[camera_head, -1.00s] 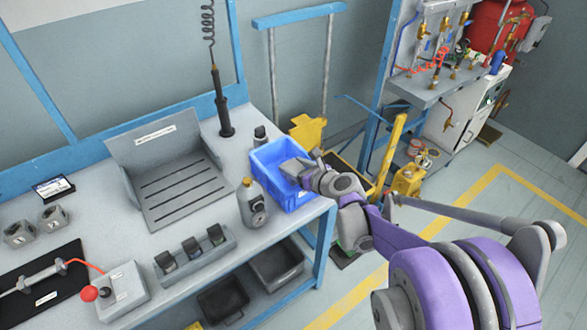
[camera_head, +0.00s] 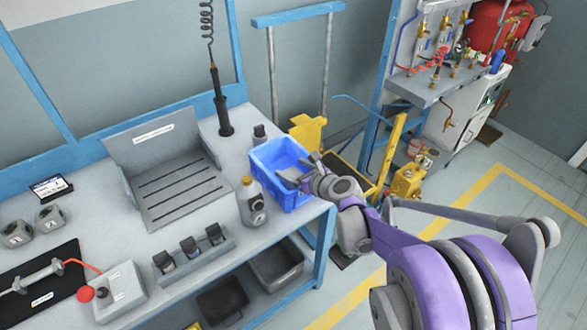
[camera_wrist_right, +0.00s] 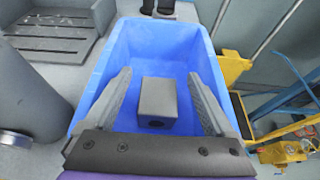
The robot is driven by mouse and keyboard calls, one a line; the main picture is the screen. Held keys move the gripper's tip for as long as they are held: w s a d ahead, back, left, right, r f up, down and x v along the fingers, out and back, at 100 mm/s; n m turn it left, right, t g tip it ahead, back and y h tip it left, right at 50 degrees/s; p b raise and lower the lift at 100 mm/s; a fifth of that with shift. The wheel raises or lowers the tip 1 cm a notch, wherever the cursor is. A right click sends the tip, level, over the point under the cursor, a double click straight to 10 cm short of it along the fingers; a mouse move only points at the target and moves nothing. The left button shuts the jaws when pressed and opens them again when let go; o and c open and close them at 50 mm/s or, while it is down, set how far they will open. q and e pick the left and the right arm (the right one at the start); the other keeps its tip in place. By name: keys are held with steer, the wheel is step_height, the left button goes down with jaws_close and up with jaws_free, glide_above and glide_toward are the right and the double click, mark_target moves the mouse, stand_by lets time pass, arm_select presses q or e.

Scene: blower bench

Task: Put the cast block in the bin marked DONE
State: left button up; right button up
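The cast block is a grey cube-like block (camera_wrist_right: 158,104) with a dark hole low on its near face. In the right wrist view it sits inside the blue bin (camera_wrist_right: 193,38), by its look on the floor. The bin also stands at the bench's right end in the head view (camera_head: 294,199); no DONE marking is readable. My right gripper (camera_wrist_right: 158,82) is open, with its fingers spread on both sides of the block and gaps visible. In the head view the gripper (camera_head: 299,170) is over the bin, and the block cannot be made out. My left gripper is not in view.
A grey bottle (camera_head: 251,204) stands close to the bin's left side. A slotted grey tray (camera_head: 180,190) is at the bench's back. Two similar grey blocks (camera_head: 35,227) sit at the left. A yellow cart (camera_head: 372,185) stands right of the bench.

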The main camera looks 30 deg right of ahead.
steer(key=shift+r+p, duration=0.45)
steer(key=shift+r, duration=0.1)
steer(key=a+p+v, duration=0.1)
steer(key=p+v, duration=0.1)
steer(key=v, duration=1)
steer(key=s+a+f+n+g+y, duration=0.1)
steer(key=s+a+f+n+g, duration=0.25)
steer(key=a+n, duration=0.5)
steer(key=s+a+f+n+g, duration=0.25)
steer(key=s+a+n, duration=0.25)
steer(key=n, duration=0.6)
steer(key=s+f+n+g+h, duration=0.1)
steer(key=s+n, duration=0.2)
steer(key=n, duration=0.4)
steer(key=s+a+f+n+g+h, duration=0.1)
steer(key=s+n, duration=0.3)
steer(key=n, duration=0.4)
steer(key=shift+s+a+f, duration=0.25)
steer(key=shift+s+f, duration=0.1)
steer(key=shift+f, duration=0.05)
steer(key=shift+n, duration=0.25)
